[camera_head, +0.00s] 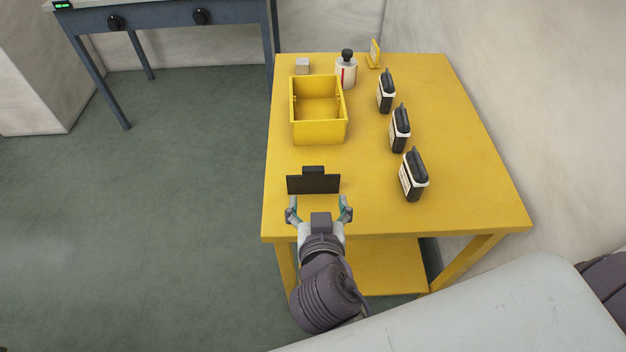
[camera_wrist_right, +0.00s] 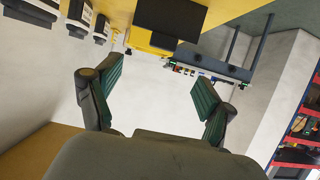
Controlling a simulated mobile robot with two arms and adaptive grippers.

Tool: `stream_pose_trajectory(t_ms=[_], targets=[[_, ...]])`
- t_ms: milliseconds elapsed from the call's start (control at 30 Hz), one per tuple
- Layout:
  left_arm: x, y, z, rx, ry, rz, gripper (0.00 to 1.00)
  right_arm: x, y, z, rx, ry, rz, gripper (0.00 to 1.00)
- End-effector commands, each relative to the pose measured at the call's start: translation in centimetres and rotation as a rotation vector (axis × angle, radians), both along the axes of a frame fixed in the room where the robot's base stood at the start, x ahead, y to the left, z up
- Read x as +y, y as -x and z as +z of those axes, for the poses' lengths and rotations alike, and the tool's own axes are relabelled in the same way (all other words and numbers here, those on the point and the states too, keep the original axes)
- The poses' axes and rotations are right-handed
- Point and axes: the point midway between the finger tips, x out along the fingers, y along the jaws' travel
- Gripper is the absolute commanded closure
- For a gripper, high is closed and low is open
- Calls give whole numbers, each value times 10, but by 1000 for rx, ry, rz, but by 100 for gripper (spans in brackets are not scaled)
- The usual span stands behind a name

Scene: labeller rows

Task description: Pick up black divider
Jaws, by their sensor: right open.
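The black divider (camera_head: 313,185) stands upright near the front left of the yellow table (camera_head: 460,185), with a small raised tab at its top. It also shows in the wrist view as a dark rectangle (camera_wrist_right: 170,17) at the top, beyond the fingers. My right gripper (camera_head: 318,208) is open and empty, on the near side of the divider, over the table's front edge. Its two fingers show spread apart in the wrist view (camera_wrist_right: 155,80). The fingers look apart from the divider. My left gripper is not in view.
A yellow open box (camera_head: 319,136) stands behind the divider. Behind it are a white bottle (camera_head: 346,73), a small grey block (camera_head: 302,66) and a yellow sign (camera_head: 374,53). Three black-and-white containers (camera_head: 412,178) form a row to the right. The right side of the tabletop is clear.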

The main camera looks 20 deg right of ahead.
Motion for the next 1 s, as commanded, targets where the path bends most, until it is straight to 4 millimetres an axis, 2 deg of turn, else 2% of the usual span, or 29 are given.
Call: stream_pose_trajectory(t_ms=[333,567,833,1000], targets=[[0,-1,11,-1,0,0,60,-17,-58,-23,-1,6,0,19],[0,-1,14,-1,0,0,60,-21,-74,-31,0,5,0,19],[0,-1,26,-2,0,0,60,-25,-109,-43,1,8,0,19],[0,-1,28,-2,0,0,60,-28,-120,-49,3,3,1,19]])
